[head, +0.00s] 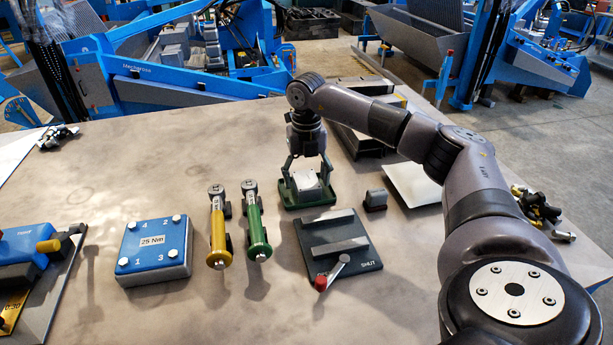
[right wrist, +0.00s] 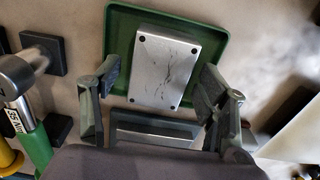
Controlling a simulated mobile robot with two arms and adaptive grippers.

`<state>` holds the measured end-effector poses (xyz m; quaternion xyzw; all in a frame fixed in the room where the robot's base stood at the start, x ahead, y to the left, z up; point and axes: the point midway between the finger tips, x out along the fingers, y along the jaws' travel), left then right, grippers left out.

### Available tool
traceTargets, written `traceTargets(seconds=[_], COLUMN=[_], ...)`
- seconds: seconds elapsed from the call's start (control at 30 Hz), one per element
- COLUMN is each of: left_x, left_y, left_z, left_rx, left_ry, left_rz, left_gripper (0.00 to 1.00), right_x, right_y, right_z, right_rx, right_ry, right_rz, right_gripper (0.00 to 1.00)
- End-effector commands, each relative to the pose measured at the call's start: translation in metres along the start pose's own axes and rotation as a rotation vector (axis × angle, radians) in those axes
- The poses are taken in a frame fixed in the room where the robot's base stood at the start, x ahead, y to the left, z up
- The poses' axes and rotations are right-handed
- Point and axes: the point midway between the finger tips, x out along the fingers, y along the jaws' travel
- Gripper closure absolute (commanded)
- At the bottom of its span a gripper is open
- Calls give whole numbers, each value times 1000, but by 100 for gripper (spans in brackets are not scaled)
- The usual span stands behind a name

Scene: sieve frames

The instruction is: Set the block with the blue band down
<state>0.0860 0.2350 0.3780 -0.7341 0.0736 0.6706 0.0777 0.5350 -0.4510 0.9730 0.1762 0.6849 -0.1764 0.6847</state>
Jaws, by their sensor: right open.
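A silver-grey block (head: 308,186) sits in a green tray (head: 309,203) on the table. In the right wrist view the block (right wrist: 163,72) shows a flat, scratched metal face with dark holes at its corners, inside the tray's green rim (right wrist: 218,42). No blue band shows on the side in view. My right gripper (head: 306,178) is open, its fingers down on either side of the block. In the right wrist view the gripper's fingers (right wrist: 160,75) stand apart at left and right; a gap shows beside the block. My left gripper is not in view.
Green (head: 256,225) and yellow (head: 217,232) torque wrenches stand left of the tray. A dark plate (head: 340,252) with a red-knobbed lever, marked SHUT, lies in front. A small dark block (head: 375,200) and a white plate (head: 412,184) lie right. A blue 25 Nm box (head: 152,262) is further left.

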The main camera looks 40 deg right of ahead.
Motion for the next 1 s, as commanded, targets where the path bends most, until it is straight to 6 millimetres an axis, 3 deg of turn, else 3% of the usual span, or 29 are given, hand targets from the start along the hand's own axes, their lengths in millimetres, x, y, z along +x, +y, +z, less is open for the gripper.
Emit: traceTargets(seconds=[0.27,0.7,1.0], left_x=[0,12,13], left_y=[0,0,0], left_z=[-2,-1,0], left_rx=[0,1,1], left_ry=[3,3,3], left_rz=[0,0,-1], left_gripper=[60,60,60], right_x=[-7,-93,-122], right_y=[0,1,1], right_z=[0,1,0], right_rx=[0,-1,-1], right_ry=[-1,-4,-1], right_rz=[1,3,1], right_gripper=[32,32,32])
